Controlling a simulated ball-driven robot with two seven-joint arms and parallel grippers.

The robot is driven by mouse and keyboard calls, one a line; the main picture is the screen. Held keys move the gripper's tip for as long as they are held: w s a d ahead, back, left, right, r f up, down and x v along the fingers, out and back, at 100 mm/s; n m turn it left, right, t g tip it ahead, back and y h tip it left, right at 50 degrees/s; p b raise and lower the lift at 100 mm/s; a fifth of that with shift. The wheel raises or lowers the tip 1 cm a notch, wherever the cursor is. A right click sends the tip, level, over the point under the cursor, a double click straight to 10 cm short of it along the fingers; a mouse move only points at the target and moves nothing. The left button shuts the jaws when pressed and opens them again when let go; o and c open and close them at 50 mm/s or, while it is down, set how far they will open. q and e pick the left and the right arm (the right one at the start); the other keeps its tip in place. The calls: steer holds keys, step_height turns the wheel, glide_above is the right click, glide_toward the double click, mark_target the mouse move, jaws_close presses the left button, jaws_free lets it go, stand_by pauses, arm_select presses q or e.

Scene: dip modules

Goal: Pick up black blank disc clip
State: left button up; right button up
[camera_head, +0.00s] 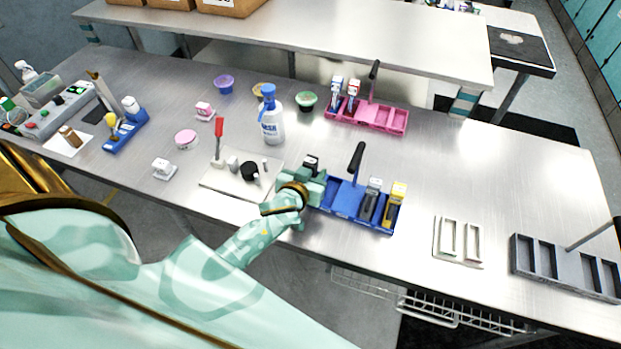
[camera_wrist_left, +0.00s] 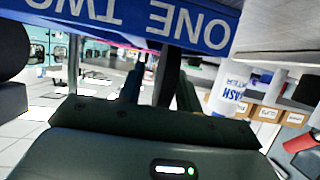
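The blue tray (camera_head: 345,211) stands on the metal table with its black handle (camera_head: 356,158) upright. A small black module (camera_head: 311,162) shows at its left end, partly hidden behind my left gripper (camera_head: 306,187); I take it as the black blank disc clip, but no label is readable. My left gripper is at that end of the tray, close to the module. Contact with the module cannot be told. My right gripper is out of view.
Grey and yellow modules (camera_head: 396,195) stand in the tray's right part. A white board (camera_head: 219,182) with a black disc (camera_head: 250,170) lies to the left. A wash bottle (camera_head: 271,118) and a pink tray (camera_head: 378,121) stand behind. A grey tray (camera_head: 570,270) is at right.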

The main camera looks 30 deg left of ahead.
arm_select(q)
steer(key=shift+w+a+f, duration=0.1)
steer(key=shift+w+f, duration=0.05)
steer(key=shift+w, duration=0.1)
steer(key=shift+s, duration=0.1)
jaws_close()
steer(key=shift+r, duration=0.25)
